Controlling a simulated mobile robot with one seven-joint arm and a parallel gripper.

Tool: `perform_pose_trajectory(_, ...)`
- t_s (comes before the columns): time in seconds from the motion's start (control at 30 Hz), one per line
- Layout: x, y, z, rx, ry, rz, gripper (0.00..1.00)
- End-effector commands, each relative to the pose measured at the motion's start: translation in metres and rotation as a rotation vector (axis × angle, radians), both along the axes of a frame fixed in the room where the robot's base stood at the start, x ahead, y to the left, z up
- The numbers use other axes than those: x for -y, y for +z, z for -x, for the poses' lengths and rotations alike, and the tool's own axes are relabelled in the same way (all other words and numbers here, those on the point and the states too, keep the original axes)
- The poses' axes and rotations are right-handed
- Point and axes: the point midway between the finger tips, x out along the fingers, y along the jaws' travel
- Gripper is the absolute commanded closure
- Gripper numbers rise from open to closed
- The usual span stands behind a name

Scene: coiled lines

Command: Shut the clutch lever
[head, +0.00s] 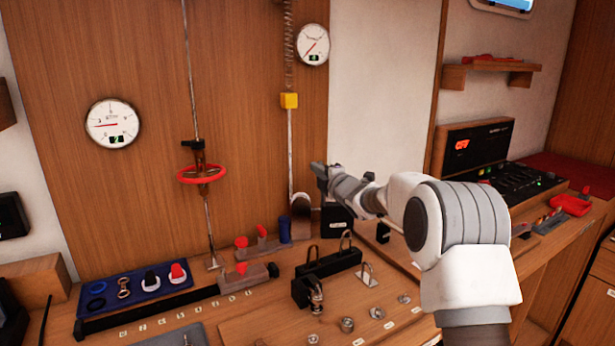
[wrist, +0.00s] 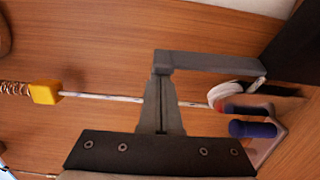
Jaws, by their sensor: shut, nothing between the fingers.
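My gripper (head: 319,172) is shut and empty, in front of the wooden panel, above a black box (head: 337,219) on the console. In the wrist view its fingers (wrist: 161,75) are together. A grey bar (wrist: 215,62) runs from the fingertips rightward to near a pale rounded piece (wrist: 232,93) at the foot of a thin line. This bar may be the clutch lever, but I cannot be sure. I cannot tell whether the fingertips touch it. The arm and gripper hide part of this spot in the head view.
A blue upright knob (head: 285,230) stands just left of the rounded piece. A yellow block (head: 289,100) hangs on the line under a coiled spring. A red ring (head: 201,174) and a black rack (head: 330,263) with shackles are nearby.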

Motion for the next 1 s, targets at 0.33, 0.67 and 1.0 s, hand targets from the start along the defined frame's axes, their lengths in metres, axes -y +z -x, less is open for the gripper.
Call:
perform_pose_trajectory(0.33,0.039,-0.005,-0.007,-0.057,-0.002,-0.321,1.00)
perform_pose_trajectory(0.67,0.073,-0.016,-0.013,-0.110,-0.001,-0.632,1.00)
perform_pose_trajectory(1.0,0.102,-0.038,-0.018,-0.167,-0.001,-0.947,1.00)
